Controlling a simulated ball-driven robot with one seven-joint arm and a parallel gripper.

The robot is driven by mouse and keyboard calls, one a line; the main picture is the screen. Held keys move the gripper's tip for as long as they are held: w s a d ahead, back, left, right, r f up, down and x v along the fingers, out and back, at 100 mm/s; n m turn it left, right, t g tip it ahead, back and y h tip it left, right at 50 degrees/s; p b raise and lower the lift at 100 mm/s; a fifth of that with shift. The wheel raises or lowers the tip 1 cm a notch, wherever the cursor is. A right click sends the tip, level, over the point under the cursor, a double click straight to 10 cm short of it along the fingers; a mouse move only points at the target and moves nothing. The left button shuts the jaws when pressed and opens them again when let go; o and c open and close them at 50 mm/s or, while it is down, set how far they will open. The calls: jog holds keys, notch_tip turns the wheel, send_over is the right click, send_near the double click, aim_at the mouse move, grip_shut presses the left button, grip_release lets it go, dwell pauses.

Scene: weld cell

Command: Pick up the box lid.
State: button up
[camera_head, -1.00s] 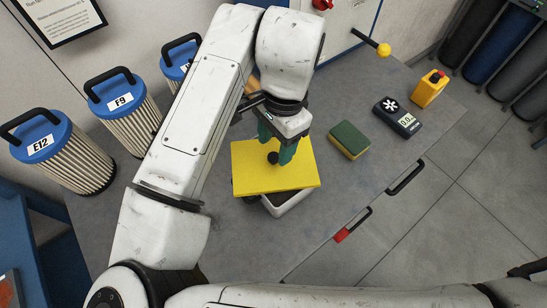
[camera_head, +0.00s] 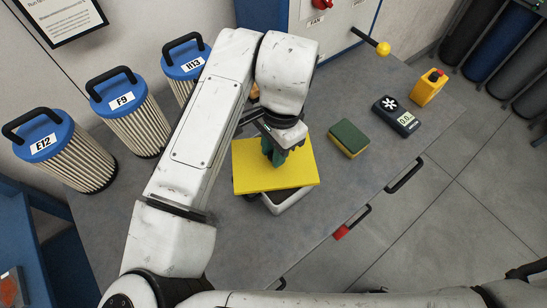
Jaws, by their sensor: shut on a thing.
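The box lid (camera_head: 290,176) is a flat yellow square plate with a small dark knob, seen in the head view near the middle of the bench. My gripper (camera_head: 276,158) has green fingers and points down over the middle of the lid. It is shut on the lid's knob, which the fingers mostly hide. Below the lid's lower right edge shows part of a white and grey box (camera_head: 287,199). Whether the lid touches this box cannot be told from this angle.
A green and yellow sponge (camera_head: 348,138), a dark meter (camera_head: 396,116) and a yellow device with a red button (camera_head: 429,87) lie to the right. Several blue-topped filter cartridges (camera_head: 134,112) stand at left. Bench space (camera_head: 330,205) is free in front of the sponge.

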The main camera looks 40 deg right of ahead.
grip_shut()
jog(key=shift+r, duration=0.1)
